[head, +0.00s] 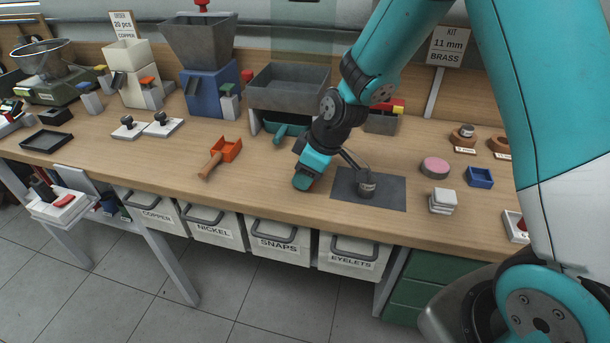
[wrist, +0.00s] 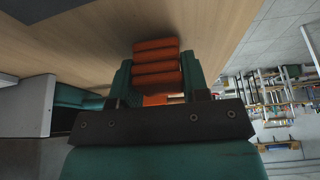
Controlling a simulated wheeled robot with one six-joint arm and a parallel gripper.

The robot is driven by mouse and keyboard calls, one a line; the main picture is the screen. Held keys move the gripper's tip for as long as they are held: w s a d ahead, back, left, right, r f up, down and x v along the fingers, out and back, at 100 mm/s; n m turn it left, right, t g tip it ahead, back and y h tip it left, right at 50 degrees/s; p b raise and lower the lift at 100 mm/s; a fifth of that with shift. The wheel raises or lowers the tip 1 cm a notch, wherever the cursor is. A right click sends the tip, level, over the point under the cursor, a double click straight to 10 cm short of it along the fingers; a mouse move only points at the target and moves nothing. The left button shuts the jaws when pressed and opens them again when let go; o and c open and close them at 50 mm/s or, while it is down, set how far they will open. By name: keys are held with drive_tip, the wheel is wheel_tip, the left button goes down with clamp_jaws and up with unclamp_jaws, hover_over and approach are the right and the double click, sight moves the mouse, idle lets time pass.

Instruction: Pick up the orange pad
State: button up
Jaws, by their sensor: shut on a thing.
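The orange pad (wrist: 156,64) shows in the wrist view as a ridged orange block between the two teal fingers of my gripper (wrist: 156,82). My gripper is shut on it. In the head view my gripper (head: 303,181) points down at the front part of the wooden bench, left of a dark mat. I cannot tell whether the pad touches the bench top.
The dark mat (head: 391,192) carries a small round metal piece (head: 366,184). An orange scoop (head: 221,153) lies to the left. A pink round pad (head: 435,166), a white stack (head: 442,201) and a blue tray (head: 480,177) stand to the right. Hoppers line the back.

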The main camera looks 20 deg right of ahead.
wheel_tip(320, 180, up, 19)
idle(0.4)
drive_tip(key=shift+o, duration=0.6)
drive_tip(key=shift+c, duration=0.2)
drive_tip(key=shift+d, duration=0.1)
